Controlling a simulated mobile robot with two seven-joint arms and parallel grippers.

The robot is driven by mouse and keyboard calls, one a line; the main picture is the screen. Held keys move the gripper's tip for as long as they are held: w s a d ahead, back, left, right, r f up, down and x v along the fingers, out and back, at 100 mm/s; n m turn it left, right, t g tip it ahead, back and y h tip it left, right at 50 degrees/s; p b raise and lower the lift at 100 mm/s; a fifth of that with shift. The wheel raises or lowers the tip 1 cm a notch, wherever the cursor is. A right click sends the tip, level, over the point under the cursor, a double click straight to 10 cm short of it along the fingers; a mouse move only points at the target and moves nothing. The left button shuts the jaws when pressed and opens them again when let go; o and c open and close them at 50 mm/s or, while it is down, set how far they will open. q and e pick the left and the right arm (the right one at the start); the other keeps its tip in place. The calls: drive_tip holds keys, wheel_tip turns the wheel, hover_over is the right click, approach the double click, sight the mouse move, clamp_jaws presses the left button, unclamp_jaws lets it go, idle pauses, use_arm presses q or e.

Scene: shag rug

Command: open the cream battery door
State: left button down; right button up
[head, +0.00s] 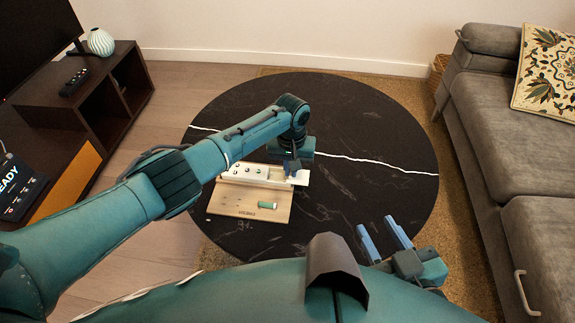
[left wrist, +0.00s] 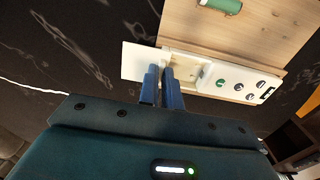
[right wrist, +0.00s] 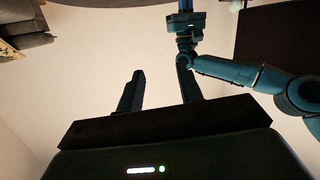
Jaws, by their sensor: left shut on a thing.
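The cream battery door (head: 301,178) juts out past the right end of a pale box (head: 229,178) on a wooden board (head: 250,205). In the left wrist view the door (left wrist: 138,62) lies to the left of an uncovered compartment (left wrist: 184,66), with metal contacts showing inside. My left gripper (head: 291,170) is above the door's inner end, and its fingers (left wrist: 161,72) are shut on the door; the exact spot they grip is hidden. My right gripper (head: 383,228) is open and empty, to the right of the board and nearer to me.
A green battery (head: 267,205) lies on the board. The board rests on a round black table (head: 370,190) with clear room to the right and behind. A grey sofa (head: 500,150) stands at right, a dark cabinet (head: 95,110) at left.

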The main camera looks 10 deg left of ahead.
use_arm(q)
drive_tip(key=c, duration=1.6)
unclamp_jaws()
drive_tip(key=shift+o, duration=0.2)
